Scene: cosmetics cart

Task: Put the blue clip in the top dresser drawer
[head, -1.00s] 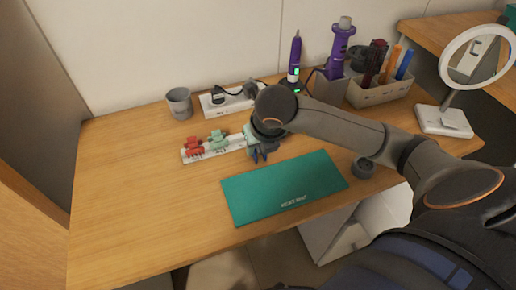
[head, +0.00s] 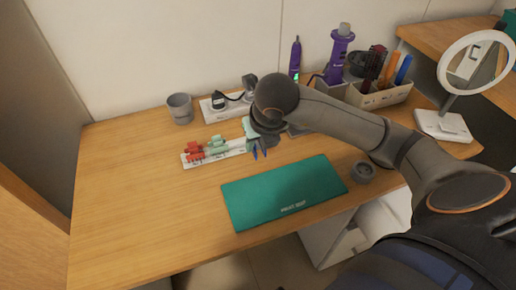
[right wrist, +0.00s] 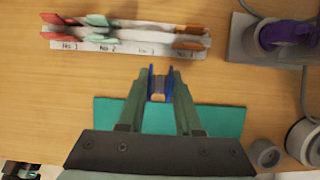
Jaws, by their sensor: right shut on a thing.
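The blue clip (right wrist: 151,83) is between the fingertips of my right gripper (right wrist: 160,76) in the right wrist view. My right gripper is shut on it. In the head view, a bit of the blue clip (head: 255,154) shows below my right gripper (head: 259,147), between the labelled clip strip and the green mat. A white dresser (head: 385,212) stands under the desk's right front. My arm and the desk hide much of it, and I cannot tell how its top drawer stands. My left gripper is out of view.
The white strip (right wrist: 122,48) holds red clips (right wrist: 62,18), mint clips (right wrist: 97,20) and an orange-brown clip (right wrist: 189,43). A green mat (head: 285,190) lies in front. A grey cup (head: 180,108), power strip, purple tools, organiser and ring mirror stand around. The desk's left is clear.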

